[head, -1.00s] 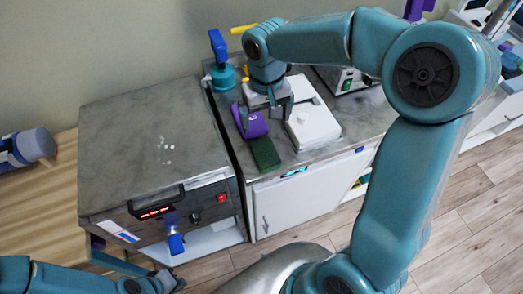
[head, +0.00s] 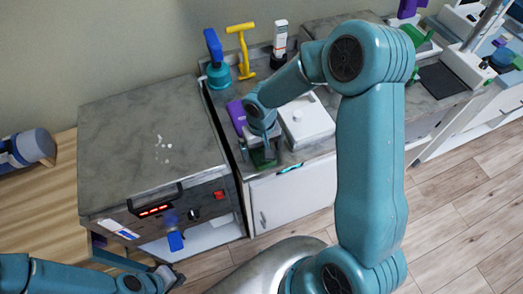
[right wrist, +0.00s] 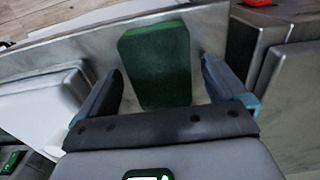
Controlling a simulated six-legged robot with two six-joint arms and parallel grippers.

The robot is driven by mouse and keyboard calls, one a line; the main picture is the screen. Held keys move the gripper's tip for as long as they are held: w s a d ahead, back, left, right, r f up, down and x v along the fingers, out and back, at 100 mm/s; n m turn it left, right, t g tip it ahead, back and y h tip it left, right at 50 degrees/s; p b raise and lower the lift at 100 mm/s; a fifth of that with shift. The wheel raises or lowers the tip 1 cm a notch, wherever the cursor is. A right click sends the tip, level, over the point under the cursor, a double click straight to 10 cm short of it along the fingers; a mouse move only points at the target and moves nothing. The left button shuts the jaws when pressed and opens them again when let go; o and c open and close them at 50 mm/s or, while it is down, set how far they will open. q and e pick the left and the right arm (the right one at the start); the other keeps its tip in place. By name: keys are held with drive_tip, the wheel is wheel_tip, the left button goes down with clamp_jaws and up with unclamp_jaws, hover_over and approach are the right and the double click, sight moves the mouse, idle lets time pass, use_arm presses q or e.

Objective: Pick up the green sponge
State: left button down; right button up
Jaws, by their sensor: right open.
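The green sponge (head: 262,163) lies near the front edge of the grey counter in the head view, partly hidden by my right gripper. In the right wrist view the sponge (right wrist: 157,65) shows between the two fingers, with a gap on each side. My right gripper (head: 263,157) is open and directly over the sponge; it also shows in the right wrist view (right wrist: 165,92). My left gripper (head: 172,278) is low at the lower left of the head view, far from the sponge; its jaws are too small to read.
A purple object (head: 237,116) lies just left of my right gripper. A white box (head: 307,122) stands close on its right. A teal and blue bottle (head: 216,65) and a yellow tool (head: 241,50) stand behind. The metal-topped unit (head: 140,110) at left has clear space.

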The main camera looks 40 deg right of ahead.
sight(261, 150)
drive_tip(key=shift+c, duration=0.3)
drive_tip(key=c, duration=1.1)
drive_tip(key=shift+w+r, duration=0.15)
drive_tip(key=shift+r, duration=0.3)
drive_tip(key=shift+c, duration=0.2)
wheel_tip(261, 150, up, 19)
drive_tip(key=b, duration=0.1)
drive_tip(key=shift+r, duration=0.15)
drive_tip(key=shift+o, duration=0.7)
